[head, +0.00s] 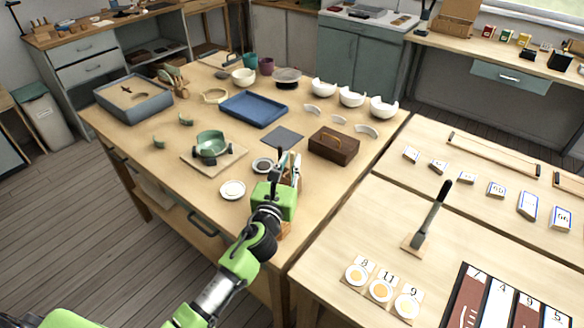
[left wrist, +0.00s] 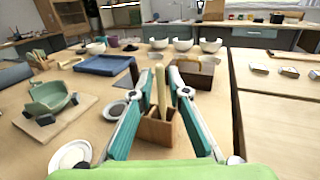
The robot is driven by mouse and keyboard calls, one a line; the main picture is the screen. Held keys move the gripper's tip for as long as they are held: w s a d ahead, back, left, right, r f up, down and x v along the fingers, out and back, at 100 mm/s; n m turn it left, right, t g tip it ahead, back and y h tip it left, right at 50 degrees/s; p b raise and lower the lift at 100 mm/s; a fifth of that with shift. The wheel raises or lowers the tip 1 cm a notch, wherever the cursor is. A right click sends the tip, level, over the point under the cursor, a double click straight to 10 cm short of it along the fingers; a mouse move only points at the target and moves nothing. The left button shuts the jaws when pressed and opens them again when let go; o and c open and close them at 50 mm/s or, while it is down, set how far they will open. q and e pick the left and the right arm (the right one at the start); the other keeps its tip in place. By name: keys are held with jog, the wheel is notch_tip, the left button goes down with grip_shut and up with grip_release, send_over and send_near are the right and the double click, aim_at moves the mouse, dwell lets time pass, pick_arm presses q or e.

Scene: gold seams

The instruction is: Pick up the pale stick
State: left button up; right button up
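In the left wrist view, a small brown wooden holder (left wrist: 155,131) stands on the table with thin upright sticks in it. A pale stick (left wrist: 161,92) rises from it, close to another wooden stick (left wrist: 146,90). My left gripper (left wrist: 155,80) is open, with one finger on each side of the sticks. I cannot tell whether either finger touches a stick. In the head view, my left gripper (head: 286,161) is at the near right part of the table and hides most of the holder and sticks. My right gripper is not in view.
A green bowl (head: 211,143) on a board, a white dish (head: 232,190) and a small dark-filled dish (head: 262,164) stand to the left. A brown box (head: 334,146) and a dark mat (head: 282,137) lie behind. A blue tray (head: 253,109) is farther back.

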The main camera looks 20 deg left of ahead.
pick_arm(q)
jog(key=w, duration=0.2)
jog(key=shift+w+f, duration=0.1)
jog(key=shift+w, duration=0.2)
jog(key=shift+s, duration=0.1)
grip_shut()
